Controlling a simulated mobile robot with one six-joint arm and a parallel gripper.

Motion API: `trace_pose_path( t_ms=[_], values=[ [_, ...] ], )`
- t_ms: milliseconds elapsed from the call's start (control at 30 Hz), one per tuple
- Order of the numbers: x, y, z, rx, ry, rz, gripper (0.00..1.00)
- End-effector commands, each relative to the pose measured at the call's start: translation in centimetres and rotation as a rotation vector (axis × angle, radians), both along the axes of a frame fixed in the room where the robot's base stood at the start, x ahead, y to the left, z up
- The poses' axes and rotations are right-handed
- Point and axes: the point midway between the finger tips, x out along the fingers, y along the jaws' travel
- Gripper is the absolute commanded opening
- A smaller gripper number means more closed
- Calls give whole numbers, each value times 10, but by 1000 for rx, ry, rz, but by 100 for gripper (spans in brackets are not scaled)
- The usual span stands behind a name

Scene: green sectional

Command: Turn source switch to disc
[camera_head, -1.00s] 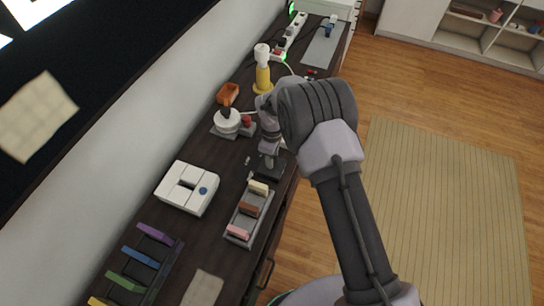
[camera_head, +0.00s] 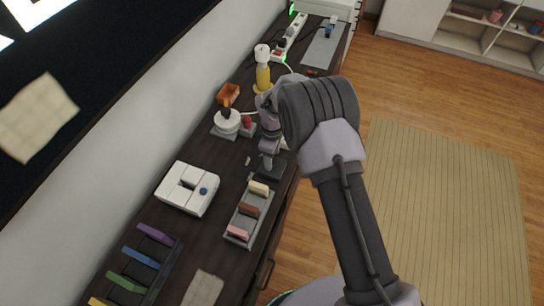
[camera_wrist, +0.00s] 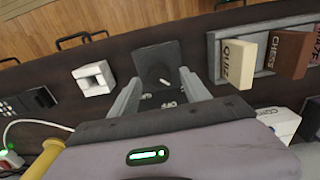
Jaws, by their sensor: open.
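A dark square plate (camera_wrist: 157,60) with small white marks and a small pale piece lies on the dark counter. It is probably the source switch, but its lettering is too small to read. My gripper (camera_wrist: 158,90) is open, with one finger on each side of the plate's near part in the wrist view. Nothing is seen held between the fingers. Whether they touch the plate I cannot tell. In the head view my gripper (camera_head: 268,155) is over the same dark plate (camera_head: 271,170), and my arm hides part of the counter around it.
A grey rack (camera_head: 239,225) with labelled blocks stands close beside the plate. A small white holder (camera_wrist: 95,79) is left of the plate. Open floor lies right.

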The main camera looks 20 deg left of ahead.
Motion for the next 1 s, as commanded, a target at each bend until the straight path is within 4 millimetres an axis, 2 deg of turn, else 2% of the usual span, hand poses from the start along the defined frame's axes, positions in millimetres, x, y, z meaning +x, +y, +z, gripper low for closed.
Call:
trace_pose_path(
  t_ms=[300, 400, 500, 667, 1000],
  values=[
    [1, 1, 103, 3, -5, 0, 55],
    [1, 1, 131, 3, -4, 0, 55],
    [1, 1, 150, 2, -3, 0, 55],
    [1, 0, 164, 1, -2, 1, 55],
    [1, 0, 165, 1, -2, 1, 55]
  ],
)
